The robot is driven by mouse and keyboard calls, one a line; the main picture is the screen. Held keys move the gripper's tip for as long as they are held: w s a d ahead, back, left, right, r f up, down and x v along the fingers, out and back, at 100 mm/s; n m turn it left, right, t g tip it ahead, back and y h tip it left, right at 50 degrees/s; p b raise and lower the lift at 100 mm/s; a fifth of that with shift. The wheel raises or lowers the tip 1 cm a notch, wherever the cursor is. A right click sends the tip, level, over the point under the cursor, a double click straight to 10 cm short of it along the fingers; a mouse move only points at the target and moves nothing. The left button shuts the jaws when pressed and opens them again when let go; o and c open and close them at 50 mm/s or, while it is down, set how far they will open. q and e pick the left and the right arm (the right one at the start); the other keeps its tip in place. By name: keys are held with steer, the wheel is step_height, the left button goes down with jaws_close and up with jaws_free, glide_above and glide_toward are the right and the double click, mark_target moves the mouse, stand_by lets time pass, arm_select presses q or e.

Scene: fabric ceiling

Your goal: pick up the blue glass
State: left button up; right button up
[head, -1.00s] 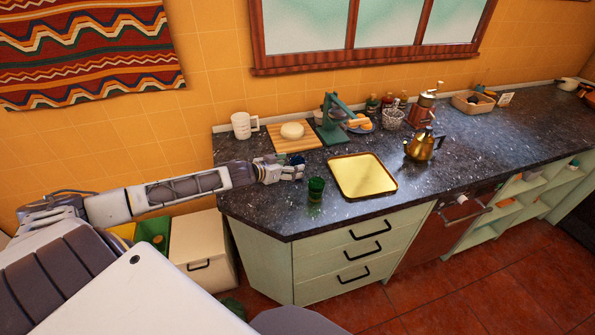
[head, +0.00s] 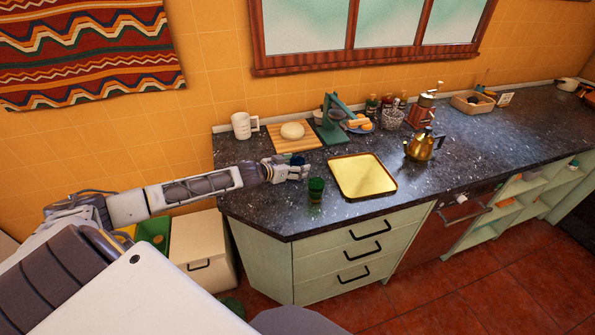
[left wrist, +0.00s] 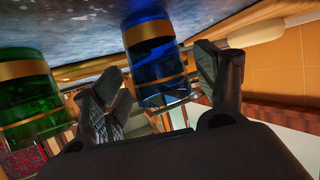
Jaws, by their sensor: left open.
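The blue glass (left wrist: 150,62), with a gold band, is in the left wrist view between the two spread fingers of my left gripper (left wrist: 160,92). In that view the picture is upside down. Gaps show on both sides of the glass, and I cannot tell whether a finger touches it. In the head view my left gripper (head: 284,170) is low over the counter's left part, and the blue glass (head: 296,161) is partly hidden behind it. My right gripper is not in view.
A green glass (head: 316,189) stands close to the right of the gripper and shows in the left wrist view (left wrist: 30,95). A yellow tray (head: 361,176) lies further right. A cutting board (head: 309,142) with dough and a white mug (head: 243,124) stand behind.

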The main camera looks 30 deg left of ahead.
arm_select(q)
steer(key=shift+w+d+f, duration=0.15)
steer(key=shift+w+f, duration=0.1)
steer(key=shift+w, duration=0.4)
steer(key=shift+c, duration=0.5)
steer(key=c, duration=1)
steer(key=shift+r, duration=0.1)
steer(key=shift+c, duration=0.2)
step_height(320, 180, up, 10)
